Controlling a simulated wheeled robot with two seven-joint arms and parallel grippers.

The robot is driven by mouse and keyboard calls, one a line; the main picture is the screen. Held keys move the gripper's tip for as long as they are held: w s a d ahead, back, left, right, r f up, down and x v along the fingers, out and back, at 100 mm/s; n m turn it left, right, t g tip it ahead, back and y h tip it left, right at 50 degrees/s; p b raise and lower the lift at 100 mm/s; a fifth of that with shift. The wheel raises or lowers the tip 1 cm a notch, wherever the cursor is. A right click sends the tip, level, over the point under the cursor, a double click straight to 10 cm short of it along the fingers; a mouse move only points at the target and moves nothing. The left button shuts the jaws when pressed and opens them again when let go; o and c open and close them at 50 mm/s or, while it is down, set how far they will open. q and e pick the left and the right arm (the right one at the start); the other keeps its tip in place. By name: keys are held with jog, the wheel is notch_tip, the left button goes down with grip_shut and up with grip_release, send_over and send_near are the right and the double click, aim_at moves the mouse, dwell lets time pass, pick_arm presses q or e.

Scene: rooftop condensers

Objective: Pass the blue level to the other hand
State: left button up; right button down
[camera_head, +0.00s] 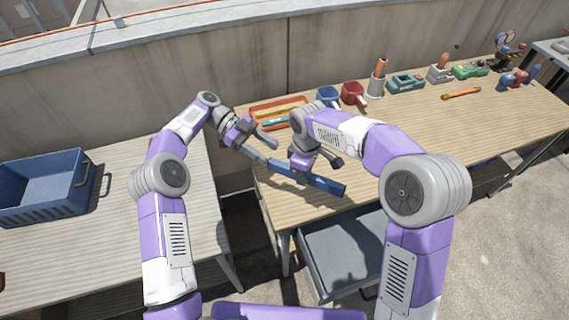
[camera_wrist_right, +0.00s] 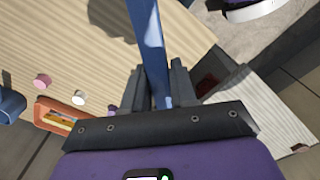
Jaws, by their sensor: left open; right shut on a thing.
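The blue level (camera_head: 322,182) is a long bar held over the front left part of the right-hand wooden table. My right gripper (camera_head: 314,168) is shut on it around its middle. In the right wrist view the level (camera_wrist_right: 152,45) runs upward between the two fingers of the right gripper (camera_wrist_right: 159,78). My left gripper (camera_head: 266,151) is open, with its fingers close to the level's left end. I cannot tell whether they touch it or reach around it.
An orange tray (camera_head: 256,122), a blue mug (camera_head: 327,94) and a red mug (camera_head: 352,94) stand behind the grippers. Several tools line the table's back right. A blue crate (camera_head: 45,210) sits on the left table, across a gap. A grey tray (camera_head: 345,262) is below the right table's front.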

aim_at(282, 163)
pick_arm(q)
jog(key=x, duration=0.8)
jog(key=shift+f, duration=0.1)
grip_shut()
pick_arm(e)
jog(key=c, duration=0.8)
grip_release()
